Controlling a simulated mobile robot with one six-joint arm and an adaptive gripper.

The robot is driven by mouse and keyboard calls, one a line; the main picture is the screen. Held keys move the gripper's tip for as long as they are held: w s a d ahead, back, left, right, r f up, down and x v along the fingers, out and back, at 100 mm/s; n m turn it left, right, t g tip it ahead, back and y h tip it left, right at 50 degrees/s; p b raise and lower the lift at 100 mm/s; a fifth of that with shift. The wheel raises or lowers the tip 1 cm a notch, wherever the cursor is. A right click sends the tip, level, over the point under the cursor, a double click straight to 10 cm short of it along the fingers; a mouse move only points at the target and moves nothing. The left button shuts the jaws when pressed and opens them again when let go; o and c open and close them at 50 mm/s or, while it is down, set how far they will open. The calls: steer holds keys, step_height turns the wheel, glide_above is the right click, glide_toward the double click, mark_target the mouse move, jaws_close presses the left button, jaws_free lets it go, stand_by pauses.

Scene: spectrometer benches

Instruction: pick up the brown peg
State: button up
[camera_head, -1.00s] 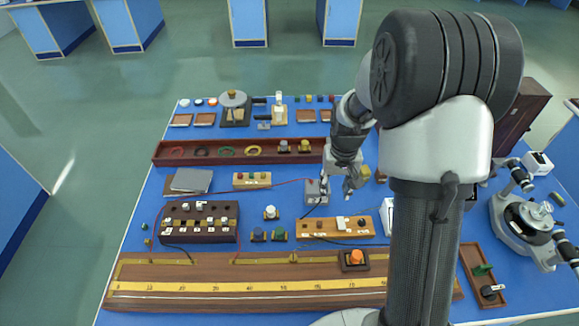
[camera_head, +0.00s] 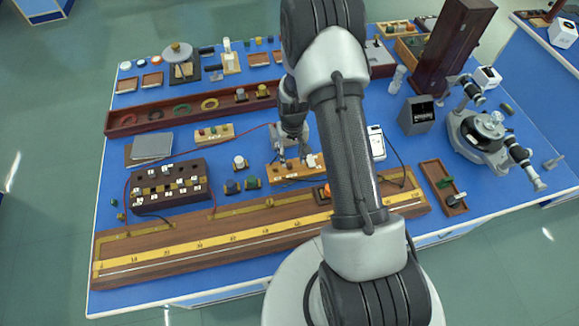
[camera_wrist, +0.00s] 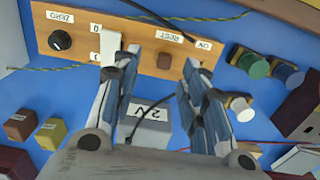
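My gripper (camera_head: 294,156) is open above the wooden panel (camera_head: 279,172); in the wrist view its two fingers (camera_wrist: 153,72) are spread with nothing held between them. A brown block (camera_wrist: 19,126) with a white label lies at the lower left of the wrist view, beside a yellow block (camera_wrist: 51,135), apart from the fingers. In the head view my arm hides that spot. The panel carries a black knob (camera_wrist: 60,40) and a white switch (camera_wrist: 113,42).
A grey box (camera_wrist: 151,132) labelled 2 V sits below the fingers with a black cable. Green and blue terminals (camera_wrist: 252,64) stand to the right in the wrist view. A long slide-wire board (camera_head: 150,263) lines the front edge. A microscope-like instrument (camera_head: 484,137) stands at right.

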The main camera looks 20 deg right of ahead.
mark_target(289, 163)
steer(key=f, duration=0.2)
steer(key=w+f, duration=0.1)
steer(key=f, duration=0.1)
steer(key=shift+a+f+b, duration=0.1)
steer(key=shift+a+b, duration=0.2)
steer(key=shift+b, duration=0.1)
steer(key=shift+f, duration=0.55)
steer(key=shift+c, duration=0.4)
jaws_close()
steer(key=shift+r, duration=0.1)
